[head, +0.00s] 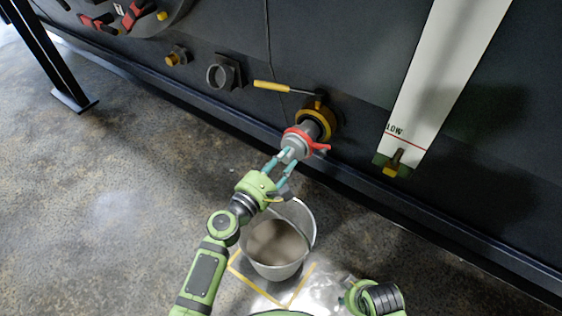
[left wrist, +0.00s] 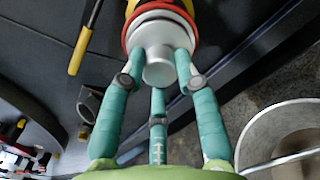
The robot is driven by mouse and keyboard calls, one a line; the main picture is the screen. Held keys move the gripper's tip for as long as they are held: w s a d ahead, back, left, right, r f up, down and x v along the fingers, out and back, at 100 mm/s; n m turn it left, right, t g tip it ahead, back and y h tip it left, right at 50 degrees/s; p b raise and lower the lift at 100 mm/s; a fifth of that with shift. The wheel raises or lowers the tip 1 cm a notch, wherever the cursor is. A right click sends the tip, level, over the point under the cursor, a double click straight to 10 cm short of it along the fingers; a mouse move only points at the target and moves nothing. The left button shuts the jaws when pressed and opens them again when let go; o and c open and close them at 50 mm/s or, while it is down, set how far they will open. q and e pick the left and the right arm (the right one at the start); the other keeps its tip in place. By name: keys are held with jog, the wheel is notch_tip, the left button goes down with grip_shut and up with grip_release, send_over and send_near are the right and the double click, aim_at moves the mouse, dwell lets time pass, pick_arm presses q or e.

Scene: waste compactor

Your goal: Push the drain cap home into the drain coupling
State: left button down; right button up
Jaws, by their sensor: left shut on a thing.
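The drain cap (head: 292,146) is a grey plug with a narrow knob. It is at the mouth of the drain coupling (head: 327,124), a yellow-and-dark fitting on the dark machine wall. A red ring with levers surrounds the joint between them. My left gripper (head: 285,157) is shut on the cap's knob, its teal fingers around it. In the left wrist view the knob (left wrist: 158,65) sits between the fingers, in line with the coupling. How deep the cap sits is hidden. Part of my right gripper (head: 345,298) shows at the bottom edge; its jaws cannot be made out.
A grey bucket (head: 308,232) with brownish contents stands on the floor below the coupling, inside yellow markings. A yellow-handled lever (head: 272,86) sticks out left of the coupling. A white level gauge (head: 430,75) is at right. Open floor lies at left.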

pick_arm(q)
jog(key=shift+w+d, duration=0.25)
jog(key=shift+w, duration=0.05)
jog(key=shift+w+r, duration=0.1)
jog(key=shift+r, duration=0.1)
jog(key=c, duration=1.1)
grip_release()
jog(key=shift+c, duration=0.2)
jog(key=o, duration=0.3)
jog(key=shift+d+f, duration=0.1)
jog(key=shift+f, duration=0.05)
jog(key=shift+o, duration=1.2)
jog(key=shift+v, duration=3.55)
